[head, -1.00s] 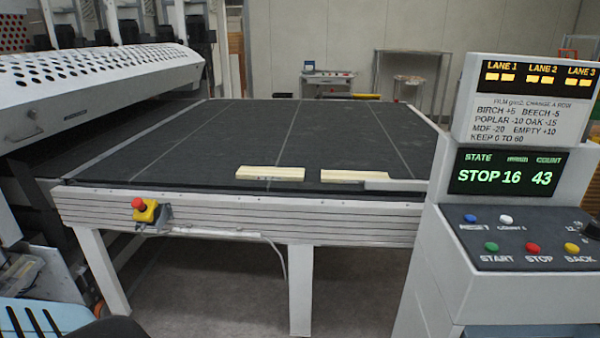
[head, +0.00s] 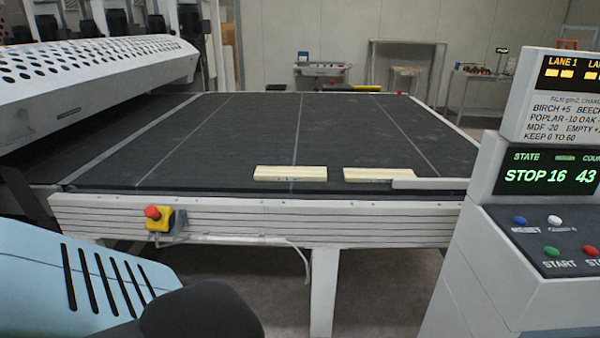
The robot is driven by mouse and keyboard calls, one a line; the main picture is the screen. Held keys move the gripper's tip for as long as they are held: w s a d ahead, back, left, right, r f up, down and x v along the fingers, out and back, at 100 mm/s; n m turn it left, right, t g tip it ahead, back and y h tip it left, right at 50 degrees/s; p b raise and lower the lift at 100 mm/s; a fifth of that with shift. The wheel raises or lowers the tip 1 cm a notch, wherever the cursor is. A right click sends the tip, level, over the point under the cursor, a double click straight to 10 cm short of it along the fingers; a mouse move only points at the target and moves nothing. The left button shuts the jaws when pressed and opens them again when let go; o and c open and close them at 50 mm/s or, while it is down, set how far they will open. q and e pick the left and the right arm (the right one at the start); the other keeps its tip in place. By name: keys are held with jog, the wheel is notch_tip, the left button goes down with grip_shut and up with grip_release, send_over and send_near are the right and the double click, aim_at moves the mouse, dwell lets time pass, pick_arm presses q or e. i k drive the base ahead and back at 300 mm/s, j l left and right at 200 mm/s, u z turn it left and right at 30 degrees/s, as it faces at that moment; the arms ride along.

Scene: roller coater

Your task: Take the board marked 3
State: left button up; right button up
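Two pale wooden boards lie on the dark conveyor belt (head: 240,130) near its front edge. The left board (head: 290,173) and the right board (head: 378,174) are apart, with a narrow gap between them. A grey bar touches or lies close to the right board's right end. No mark 3 is readable on either board from here. Neither gripper shows in the head view; only part of my own body shows at the lower left.
A control console (head: 540,180) stands at the right, its display reading STOP 16 43. A red emergency stop button (head: 153,212) on a yellow box sits on the conveyor's front frame (head: 250,222). The white perforated machine hood (head: 90,75) is at the left. Most of the belt is clear.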

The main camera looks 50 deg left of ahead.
aim_at(261, 172)
jog(key=k+j+z, duration=0.1)
jog(key=j, duration=0.2)
jog(key=j+z, duration=0.1)
jog(key=j, duration=0.2)
jog(key=k+j+z, duration=0.1)
jog(key=k+j, duration=0.15)
jog(key=j, duration=0.2)
jog(key=k+j, duration=0.15)
jog(key=j, duration=0.25)
jog(key=k+j+z, duration=0.1)
jog(key=j, duration=0.25)
jog(key=k+j, duration=0.2)
jog(key=j, duration=0.2)
jog(key=k+j, duration=0.15)
jog(key=j, duration=0.2)
